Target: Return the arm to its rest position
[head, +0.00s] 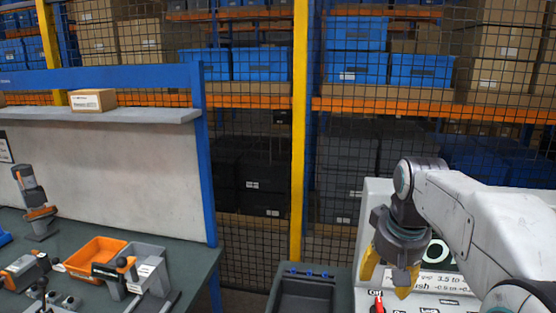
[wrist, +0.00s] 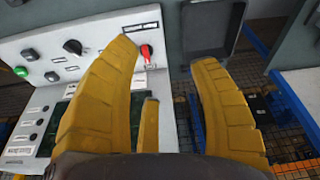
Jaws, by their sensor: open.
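My gripper (head: 392,272) has yellow fingers and hangs from my white arm at the right of the head view, in front of a pale control panel (head: 375,198). In the wrist view my gripper (wrist: 165,85) is open, with its yellow fingers spread and nothing between them. The panel (wrist: 100,35) lies beyond the left finger there. A red switch handle (wrist: 146,52) shows just right of that finger's tip, apart from it as far as I can tell. The red handle also shows low in the head view (head: 378,304), below my gripper.
A dark open tray (head: 306,292) stands left of the panel. A workbench at left holds an orange bin (head: 95,258), a grey bin (head: 148,262) and tools. A cardboard box (head: 92,100) sits on its shelf. A mesh fence with a yellow post (head: 299,130) closes the back.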

